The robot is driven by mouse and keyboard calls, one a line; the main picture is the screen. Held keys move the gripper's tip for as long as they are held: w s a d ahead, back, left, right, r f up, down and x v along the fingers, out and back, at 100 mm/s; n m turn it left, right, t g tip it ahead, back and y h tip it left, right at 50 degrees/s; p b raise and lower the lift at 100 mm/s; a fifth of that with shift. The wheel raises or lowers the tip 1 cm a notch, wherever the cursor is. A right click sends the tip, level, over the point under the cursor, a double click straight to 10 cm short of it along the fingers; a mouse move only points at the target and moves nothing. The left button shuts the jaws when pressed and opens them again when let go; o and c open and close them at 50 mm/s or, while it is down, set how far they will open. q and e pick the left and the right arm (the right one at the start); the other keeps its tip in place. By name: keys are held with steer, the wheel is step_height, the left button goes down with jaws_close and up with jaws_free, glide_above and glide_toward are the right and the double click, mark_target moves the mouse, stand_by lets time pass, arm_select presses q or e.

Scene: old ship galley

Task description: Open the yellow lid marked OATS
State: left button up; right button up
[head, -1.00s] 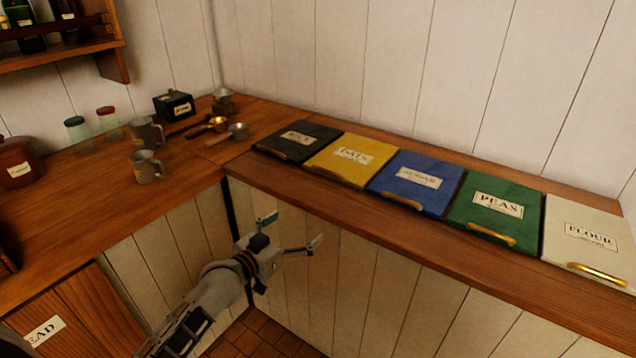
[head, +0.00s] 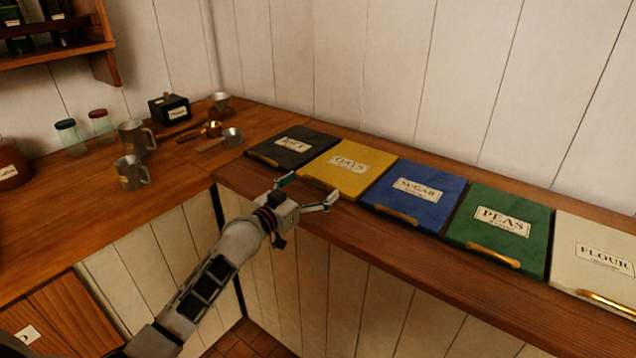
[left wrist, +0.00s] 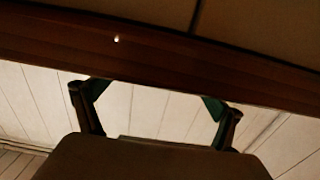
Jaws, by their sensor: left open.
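The yellow lid (head: 347,169) marked OATS lies shut on the counter, between a black lid and a blue lid. Its handle runs along the front edge and is partly hidden behind my gripper in the head view. My left gripper (head: 308,191) is open and empty, at the counter's front edge just in front of the yellow lid. In the left wrist view the two fingers (left wrist: 157,100) stand apart below the dark wooden counter edge (left wrist: 160,42), with nothing between them. My right gripper is not in view.
The black lid (head: 292,146) is left of the yellow one. The blue lid (head: 414,191), green PEAS lid (head: 499,230) and white FLOUR lid (head: 597,261) are to its right. Metal mugs (head: 131,172), scoops and jars stand on the left counter. A plank wall rises behind the lids.

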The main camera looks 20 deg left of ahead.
arm_select(q)
steer(key=shift+x, duration=1)
steer(key=shift+w, duration=0.3)
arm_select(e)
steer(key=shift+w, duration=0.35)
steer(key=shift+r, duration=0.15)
